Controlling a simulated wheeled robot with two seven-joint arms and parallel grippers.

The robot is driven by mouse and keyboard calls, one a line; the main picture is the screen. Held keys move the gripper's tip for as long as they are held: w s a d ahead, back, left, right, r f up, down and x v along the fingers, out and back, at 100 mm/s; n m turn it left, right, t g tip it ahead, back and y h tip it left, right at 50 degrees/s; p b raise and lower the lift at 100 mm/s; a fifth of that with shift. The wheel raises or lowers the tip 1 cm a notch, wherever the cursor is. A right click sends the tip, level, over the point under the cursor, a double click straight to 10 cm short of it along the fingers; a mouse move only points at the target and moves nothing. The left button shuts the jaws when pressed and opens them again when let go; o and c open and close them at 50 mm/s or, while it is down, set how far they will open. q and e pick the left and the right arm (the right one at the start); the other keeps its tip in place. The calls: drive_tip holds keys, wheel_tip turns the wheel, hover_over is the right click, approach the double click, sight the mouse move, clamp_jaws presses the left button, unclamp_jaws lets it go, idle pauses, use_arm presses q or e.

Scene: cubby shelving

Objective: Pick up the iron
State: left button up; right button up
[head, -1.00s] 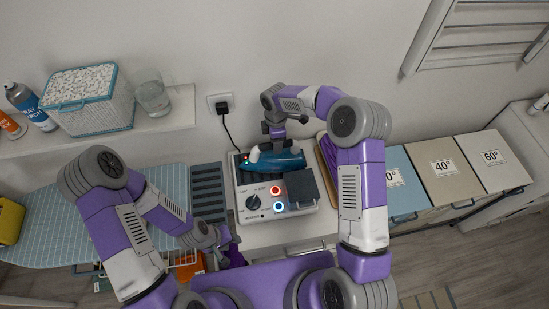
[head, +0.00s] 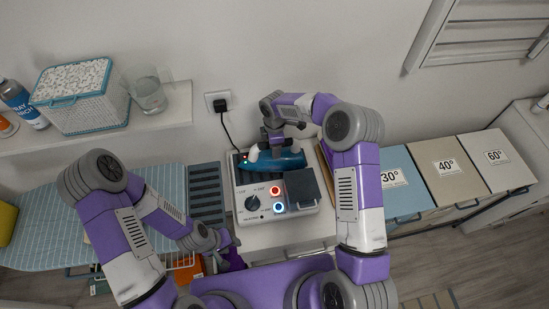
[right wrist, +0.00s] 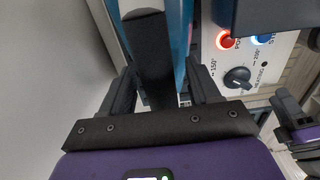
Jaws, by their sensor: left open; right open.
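The iron (head: 285,161) has a blue body with pale parts on top. It rests on the grey and white station with a knob and lit buttons (head: 251,219). My right gripper (head: 274,146) is open, pointing down at the top of the iron and partly hiding it. In the right wrist view, the open fingers (right wrist: 162,92) stand either side of a black bar, with the iron's blue body (right wrist: 178,35) beyond. I cannot tell whether the fingers touch it. My left gripper (head: 228,240) is open and empty, low in front of the station.
A black cord runs from the wall socket (head: 218,101) down behind the station. A shelf (head: 175,118) at left holds a basket (head: 83,105) and a glass (head: 149,96). An ironing board (head: 40,240) lies left. Bins marked 30°, 40° and 60° (head: 450,182) stand right.

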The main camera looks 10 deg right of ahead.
drive_tip(key=shift+f, duration=0.1)
drive_tip(key=shift+c, duration=0.3)
drive_tip(key=c, duration=1)
drive_tip(key=shift+w, duration=0.15)
drive_tip(key=shift+c, duration=0.3)
drive_tip(key=shift+r, duration=0.3)
